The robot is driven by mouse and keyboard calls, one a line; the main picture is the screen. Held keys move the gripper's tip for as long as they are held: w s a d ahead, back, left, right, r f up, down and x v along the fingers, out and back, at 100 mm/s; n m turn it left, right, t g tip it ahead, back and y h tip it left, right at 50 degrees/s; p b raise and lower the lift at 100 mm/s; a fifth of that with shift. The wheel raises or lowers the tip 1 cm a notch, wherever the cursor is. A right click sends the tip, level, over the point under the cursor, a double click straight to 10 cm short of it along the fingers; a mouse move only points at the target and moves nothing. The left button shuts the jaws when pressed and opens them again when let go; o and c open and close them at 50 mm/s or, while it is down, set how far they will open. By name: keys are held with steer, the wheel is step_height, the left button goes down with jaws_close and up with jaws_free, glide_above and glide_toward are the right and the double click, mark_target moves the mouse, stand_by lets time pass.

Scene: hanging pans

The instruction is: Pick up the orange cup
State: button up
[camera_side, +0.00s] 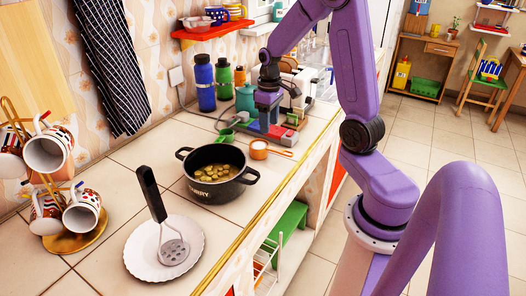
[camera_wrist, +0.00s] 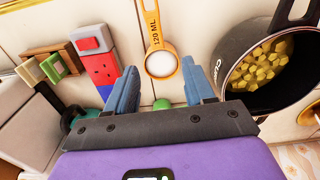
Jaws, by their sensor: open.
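The orange cup is an orange measuring cup with a white inside and a handle marked "120 ML". In the side view the orange cup (camera_side: 259,151) lies on the tiled counter, right of the black pot. In the wrist view the orange cup (camera_wrist: 178,68) is just ahead of the space between my fingertips, its handle pointing away. My gripper (camera_side: 267,131) points down behind the cup in the side view. In the wrist view my gripper (camera_wrist: 162,84) has its two blue fingers wide apart with nothing held between them.
A black pot (camera_side: 205,190) of yellow pieces stands close by; the pot (camera_wrist: 232,50) is right of my fingers. A red block-like figure (camera_wrist: 98,62) is close on the left. A green cup (camera_side: 226,136) sits behind the pot. Bottles (camera_side: 205,85) stand along the wall.

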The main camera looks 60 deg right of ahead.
mark_target(270, 148)
step_height(270, 148, down, 6)
steer(key=shift+r, duration=0.15)
steer(key=shift+s+d+f, duration=0.1)
steer(key=shift+f, duration=1.25)
steer(key=shift+s+d+f, duration=0.1)
steer(key=shift+f, duration=1.2)
jaws_close()
steer(key=shift+r, duration=0.2)
